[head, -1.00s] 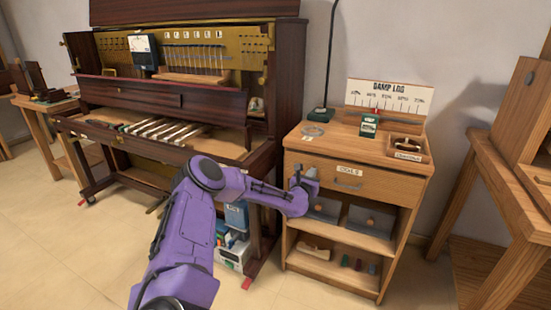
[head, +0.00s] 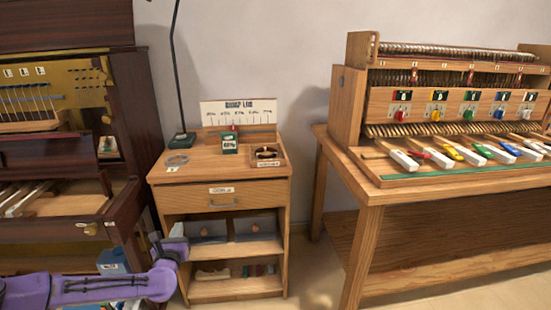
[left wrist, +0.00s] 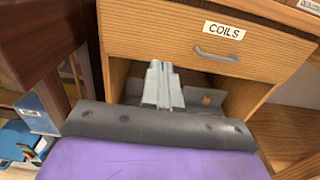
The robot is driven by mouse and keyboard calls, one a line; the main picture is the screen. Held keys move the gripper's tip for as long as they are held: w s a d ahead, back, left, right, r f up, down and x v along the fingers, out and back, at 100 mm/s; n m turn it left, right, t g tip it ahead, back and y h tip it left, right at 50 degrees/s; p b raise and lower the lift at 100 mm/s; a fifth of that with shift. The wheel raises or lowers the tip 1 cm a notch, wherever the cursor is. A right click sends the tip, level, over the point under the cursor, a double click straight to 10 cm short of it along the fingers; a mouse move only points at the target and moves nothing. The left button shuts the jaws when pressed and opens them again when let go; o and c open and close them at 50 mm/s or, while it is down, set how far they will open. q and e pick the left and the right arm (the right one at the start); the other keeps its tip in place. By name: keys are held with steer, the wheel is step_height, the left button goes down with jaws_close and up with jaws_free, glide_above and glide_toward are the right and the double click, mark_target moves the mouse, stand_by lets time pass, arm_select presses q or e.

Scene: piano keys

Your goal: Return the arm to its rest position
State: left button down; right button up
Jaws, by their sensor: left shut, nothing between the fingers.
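My purple left arm comes in at the lower left of the head view. Its left gripper (head: 177,246) is in front of the left side of the wooden cabinet (head: 165,205), below the drawer. In the left wrist view the grey fingers (left wrist: 162,82) are together and empty, in front of the cabinet's open shelf. The drawer labelled COILS (left wrist: 170,30) is closed, and its handle (left wrist: 217,54) is above and right of the fingers. I cannot tell whether the gripper touches the cabinet. My right gripper is not in view.
A piano with open panels (head: 120,105) stands at the left. A workbench (head: 372,193) with a key rack and several coloured keys is at the right. A lamp (head: 181,138), a small meter (head: 229,143) and a tray (head: 268,160) are on the cabinet top. Floor between cabinet and workbench is clear.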

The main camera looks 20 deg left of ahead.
arm_select(q)
steer(key=s+d+f+m+g+h+p, duration=0.25)
steer(key=s+d+f+m, duration=0.25)
steer(key=d+m, duration=0.55)
steer(key=s+d+f+m+g+h+p, duration=0.2)
steer(key=s+d+f+m+g+h, duration=0.25)
steer(key=d+m, duration=0.6)
steer(key=s+d+f+m+g+p, duration=0.1)
steer(key=s+m+g+p, duration=0.1)
steer(key=s+m, duration=0.5)
steer(key=s+d+f+m+g+y+p, duration=0.1)
steer(key=s+m, duration=0.6)
steer(key=s, duration=0.8)
steer(key=f+g+p, duration=0.1)
steer(key=g+p, duration=0.1)
steer(key=p, duration=0.1)
steer(key=shift+d, duration=0.15)
steer(key=shift+s+f, duration=0.1)
